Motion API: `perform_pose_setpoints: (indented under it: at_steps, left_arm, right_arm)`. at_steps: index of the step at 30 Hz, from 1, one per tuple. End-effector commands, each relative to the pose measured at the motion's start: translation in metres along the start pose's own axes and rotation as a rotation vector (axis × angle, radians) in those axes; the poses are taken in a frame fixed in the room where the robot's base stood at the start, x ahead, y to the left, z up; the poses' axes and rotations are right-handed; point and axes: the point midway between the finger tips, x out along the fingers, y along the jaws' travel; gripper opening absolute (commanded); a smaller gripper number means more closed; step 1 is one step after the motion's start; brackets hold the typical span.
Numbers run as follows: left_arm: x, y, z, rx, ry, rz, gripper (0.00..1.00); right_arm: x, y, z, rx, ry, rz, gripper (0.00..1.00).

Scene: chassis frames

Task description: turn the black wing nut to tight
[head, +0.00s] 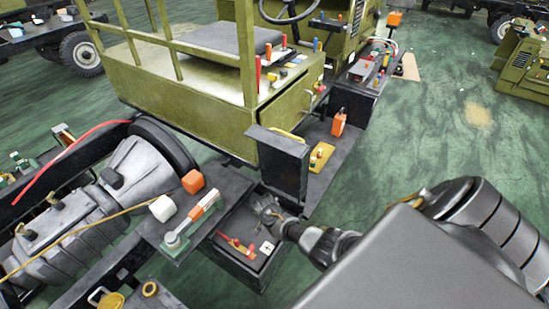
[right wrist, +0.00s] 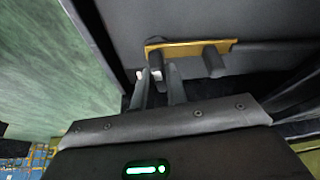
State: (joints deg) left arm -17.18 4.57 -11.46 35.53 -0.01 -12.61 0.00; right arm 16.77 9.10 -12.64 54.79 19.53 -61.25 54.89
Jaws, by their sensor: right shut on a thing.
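My right gripper (head: 265,210) reaches from the right into an open dark box (head: 232,262) below a raised black lid (head: 275,165). In the right wrist view its two fingers (right wrist: 158,90) stand close to the left end of a yellow bar (right wrist: 188,47). They are shut on a small dark part, which I take to be the black wing nut (right wrist: 157,85). It is mostly hidden between the fingers, so its angle cannot be read. A dark block (right wrist: 214,61) sits on the bar to the right, apart from the fingers. My left gripper is not in view.
Red levers (head: 238,246) and a white square piece (head: 266,248) lie inside the box. Green floor (head: 440,130) is open at the right.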

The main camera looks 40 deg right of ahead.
Motion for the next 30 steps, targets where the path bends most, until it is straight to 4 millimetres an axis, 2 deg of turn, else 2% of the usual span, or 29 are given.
perform_pose_setpoints:
  at_steps: [4, 5, 9, 20, 23, 30]
  left_arm:
    - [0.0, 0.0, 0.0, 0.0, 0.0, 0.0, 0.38]
    - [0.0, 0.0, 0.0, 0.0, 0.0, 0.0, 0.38]
    - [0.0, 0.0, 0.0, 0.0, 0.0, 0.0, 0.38]
    - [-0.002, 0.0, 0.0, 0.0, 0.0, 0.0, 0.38]
    - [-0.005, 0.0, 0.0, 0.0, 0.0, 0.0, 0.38]
    - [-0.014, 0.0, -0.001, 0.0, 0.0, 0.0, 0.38]
  right_arm:
    - [0.0, 0.001, 0.0, 0.0, 0.0, 0.001, 0.0]
    - [0.0, 0.001, 0.0, -0.001, 0.0, 0.001, 0.18]
    - [0.0, 0.0, 0.0, -0.001, 0.0, 0.0, 0.36]
    - [-0.005, 0.0, -0.001, -0.001, 0.001, -0.001, 0.36]
    - [-0.017, 0.0, -0.001, -0.002, 0.002, -0.001, 0.36]
    - [-0.064, 0.0, -0.002, -0.001, 0.003, -0.004, 0.36]
